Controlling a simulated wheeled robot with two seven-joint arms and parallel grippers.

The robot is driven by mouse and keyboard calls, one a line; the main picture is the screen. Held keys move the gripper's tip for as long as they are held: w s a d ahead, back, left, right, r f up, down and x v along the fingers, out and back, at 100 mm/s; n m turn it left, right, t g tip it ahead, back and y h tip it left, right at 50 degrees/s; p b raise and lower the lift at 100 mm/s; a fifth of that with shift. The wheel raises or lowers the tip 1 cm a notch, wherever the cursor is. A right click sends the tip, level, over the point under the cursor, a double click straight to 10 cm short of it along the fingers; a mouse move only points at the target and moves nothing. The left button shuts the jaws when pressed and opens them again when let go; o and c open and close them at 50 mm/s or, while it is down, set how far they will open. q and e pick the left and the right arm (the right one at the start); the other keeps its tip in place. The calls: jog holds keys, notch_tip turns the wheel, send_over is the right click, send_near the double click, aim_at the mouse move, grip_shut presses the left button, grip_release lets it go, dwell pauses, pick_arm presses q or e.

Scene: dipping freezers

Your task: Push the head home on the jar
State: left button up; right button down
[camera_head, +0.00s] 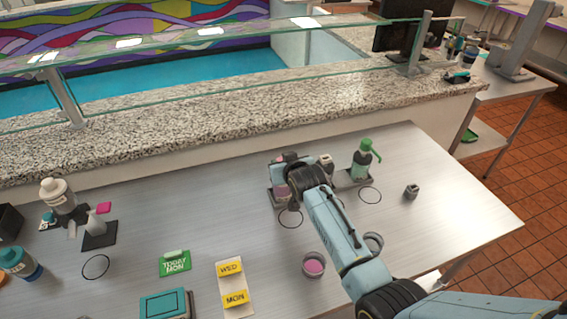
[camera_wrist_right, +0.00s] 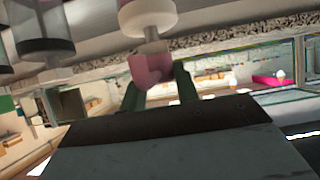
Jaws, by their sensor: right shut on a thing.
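My right gripper (camera_head: 288,172) is over the back middle of the table, shut on a pink pump head (camera_wrist_right: 152,70). In the right wrist view the pink head sits between the two dark green fingers, with a pale collar (camera_wrist_right: 148,22) beside it on a thin stem. In the head view a jar with pink contents (camera_head: 281,191) shows just under my gripper, on a dark mat. The gripper hides most of the head and the jar's top, so I cannot tell whether the collar touches the jar. My left gripper is not in view.
A green pump bottle (camera_head: 362,162) stands right of my gripper on a dark mat. An open cup with pink contents (camera_head: 313,264) is near my forearm. A granite ledge (camera_head: 200,145) with glass runs behind. The table's right part is mostly clear.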

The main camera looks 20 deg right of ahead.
jog(key=shift+f, duration=0.5)
jog(key=shift+r+p, duration=0.35)
dwell(0.7)
jog(key=c, duration=1)
grip_release()
jog(key=shift+o, duration=0.2)
jog(key=shift+r, duration=0.1)
jog(key=shift+p+v, duration=1)
jog(key=shift+v, duration=2)
